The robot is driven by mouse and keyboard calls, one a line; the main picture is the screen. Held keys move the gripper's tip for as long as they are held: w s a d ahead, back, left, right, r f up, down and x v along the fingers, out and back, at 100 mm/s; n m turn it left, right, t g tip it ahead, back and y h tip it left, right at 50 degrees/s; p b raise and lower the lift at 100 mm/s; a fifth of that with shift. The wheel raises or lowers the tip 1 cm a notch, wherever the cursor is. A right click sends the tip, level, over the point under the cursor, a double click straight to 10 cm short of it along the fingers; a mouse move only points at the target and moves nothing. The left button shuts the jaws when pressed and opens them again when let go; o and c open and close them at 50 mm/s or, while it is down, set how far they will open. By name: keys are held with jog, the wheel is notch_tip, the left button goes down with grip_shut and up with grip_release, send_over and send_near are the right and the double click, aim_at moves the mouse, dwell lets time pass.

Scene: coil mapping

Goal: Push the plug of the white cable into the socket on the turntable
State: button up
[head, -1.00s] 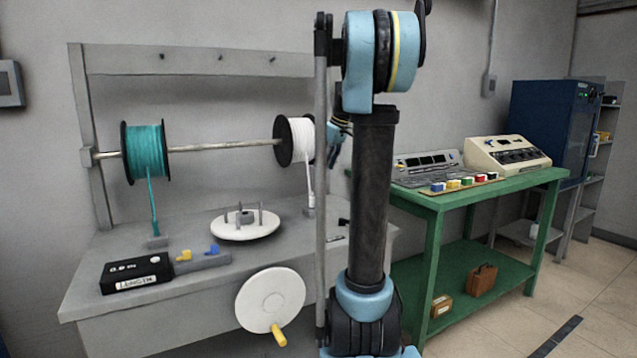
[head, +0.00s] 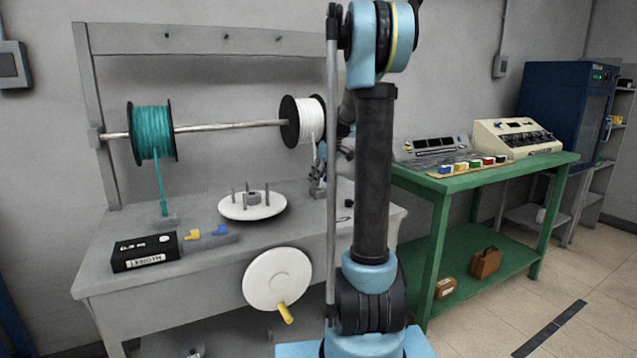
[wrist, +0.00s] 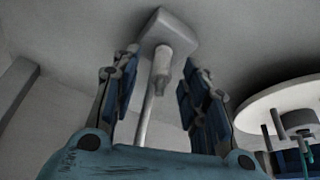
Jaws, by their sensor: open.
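The white cable (head: 314,150) hangs from the white spool (head: 310,118) down to the bench. In the wrist view its pale plug (wrist: 163,66) sits at a grey block (wrist: 172,28). My gripper (head: 318,184) is at the plug, partly hidden behind my arm in the head view. In the wrist view its two blue-padded fingers (wrist: 160,78) are open, one on each side of the plug, with gaps visible. The white turntable (head: 235,212) with upright pegs and a grey hub (head: 253,198) lies left of my gripper. I cannot make out the socket clearly.
A teal spool (head: 152,132) shares the rod (head: 230,127), its cable reaching a block (head: 165,220). A white crank wheel (head: 270,278) is on the bench front. A green table (head: 440,190) stands right.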

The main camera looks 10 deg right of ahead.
jog(key=shift+x, duration=0.9)
grip_shut()
jog(key=shift+r, duration=1.4)
jog(key=shift+r, duration=1.7)
